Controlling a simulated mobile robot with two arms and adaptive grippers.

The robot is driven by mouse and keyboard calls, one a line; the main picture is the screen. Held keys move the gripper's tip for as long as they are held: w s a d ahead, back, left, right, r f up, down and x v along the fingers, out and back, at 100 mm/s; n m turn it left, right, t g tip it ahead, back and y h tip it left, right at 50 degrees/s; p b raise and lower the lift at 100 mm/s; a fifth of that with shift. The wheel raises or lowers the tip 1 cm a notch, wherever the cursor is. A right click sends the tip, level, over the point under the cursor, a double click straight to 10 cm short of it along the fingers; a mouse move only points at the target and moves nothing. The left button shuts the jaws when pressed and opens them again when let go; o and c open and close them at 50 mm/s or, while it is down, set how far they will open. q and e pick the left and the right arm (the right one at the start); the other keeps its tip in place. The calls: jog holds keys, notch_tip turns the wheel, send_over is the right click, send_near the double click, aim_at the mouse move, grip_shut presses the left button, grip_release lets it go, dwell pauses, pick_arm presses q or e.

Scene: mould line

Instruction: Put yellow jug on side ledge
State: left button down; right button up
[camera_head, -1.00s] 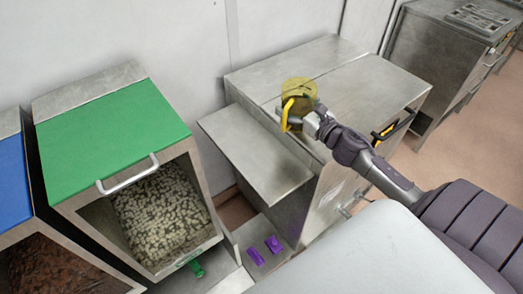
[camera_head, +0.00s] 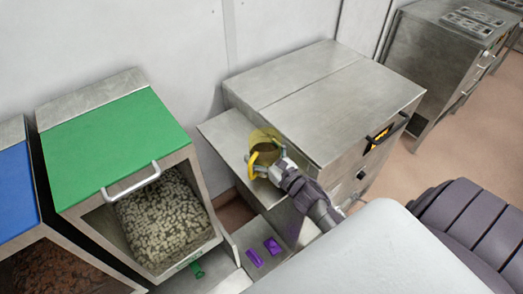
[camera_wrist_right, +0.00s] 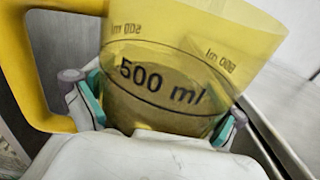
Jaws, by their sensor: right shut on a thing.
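The yellow jug (camera_head: 265,142) is see-through with a yellow handle. In the head view it is over the side ledge (camera_head: 222,133), a metal shelf on the left side of the steel cabinet. My right gripper (camera_head: 268,168) is shut on the jug from the front. In the right wrist view the jug (camera_wrist_right: 180,75) fills the picture, with "500 ml" printed on it and its handle at the left. The fingers of my right gripper (camera_wrist_right: 160,115) lie on both sides of it. I cannot tell whether the jug's base touches the ledge. My left gripper is not in view.
The steel cabinet (camera_head: 335,100) has a clear flat top right of the ledge. A green-lidded bin (camera_head: 115,140) with pale pellets stands left, beside a blue-lidded bin (camera_head: 14,185). Purple items (camera_head: 272,246) and a green scoop (camera_head: 197,269) lie low in front.

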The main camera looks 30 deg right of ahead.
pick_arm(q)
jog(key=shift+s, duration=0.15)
pick_arm(e)
jog(key=o, duration=1.4)
jog(key=shift+f, duration=0.15)
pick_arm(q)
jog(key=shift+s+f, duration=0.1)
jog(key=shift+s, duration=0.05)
pick_arm(e)
jog(key=shift+s, duration=0.25)
jog(key=s+b, duration=0.1)
jog(key=s, duration=0.2)
jog(key=s+b, duration=0.1)
jog(key=s, duration=0.3)
jog(key=s+b, duration=0.1)
jog(key=s, duration=0.2)
jog(key=shift+s+d, duration=0.3)
jog(key=shift+d, duration=0.1)
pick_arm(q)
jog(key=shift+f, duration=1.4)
pick_arm(e)
jog(key=shift+s, duration=0.5)
